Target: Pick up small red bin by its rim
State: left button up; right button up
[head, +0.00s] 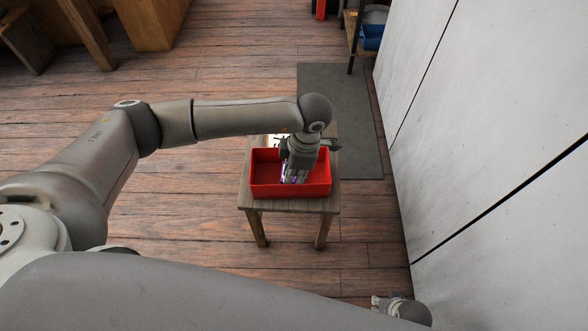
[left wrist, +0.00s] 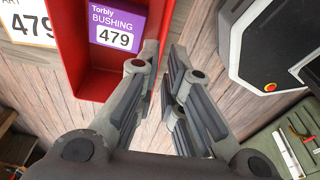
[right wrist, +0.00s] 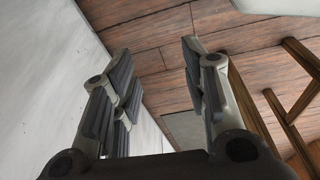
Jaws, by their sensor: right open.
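The small red bin (head: 262,190) stands on a small wooden table in the head view. Its red wall also shows at the upper left of the left wrist view (left wrist: 88,82). A purple box labelled Torbly BUSHING 479 (left wrist: 117,25) is inside it. My left gripper (head: 296,180) points down at the right part of the bin. In the left wrist view its fingertips (left wrist: 164,50) are close together, one each side of the bin's wall; I cannot tell whether they touch it. My right gripper (right wrist: 158,50) is open and empty, away from the bin, low at right in the head view (head: 376,303).
The wooden table (head: 285,204) is barely larger than the bin. A white label card (head: 277,139) lies behind the bin. A grey mat (head: 350,110) is on the floor beyond. A white wall (head: 480,130) runs along the right. Wooden floor lies open to the left.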

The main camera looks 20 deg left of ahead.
aim_at(291, 185)
pick_arm(q)
jog(key=f, duration=0.4)
jog(key=shift+s+a, duration=0.25)
jog(key=f, duration=0.3)
jog(key=f+b, duration=0.1)
jog(key=shift+s+a+f, duration=0.1)
jog(key=shift+a+f, duration=0.4)
jog(key=shift+f, duration=0.4)
pick_arm(e)
jog(key=r, duration=0.1)
jog(key=w+r, duration=0.1)
jog(key=r, duration=0.2)
jog(key=shift+w+a+r, duration=0.1)
jog(key=shift+w+r, duration=0.05)
jog(key=shift+w, duration=0.15)
pick_arm(q)
grip_shut()
jog(key=shift+r, duration=0.1)
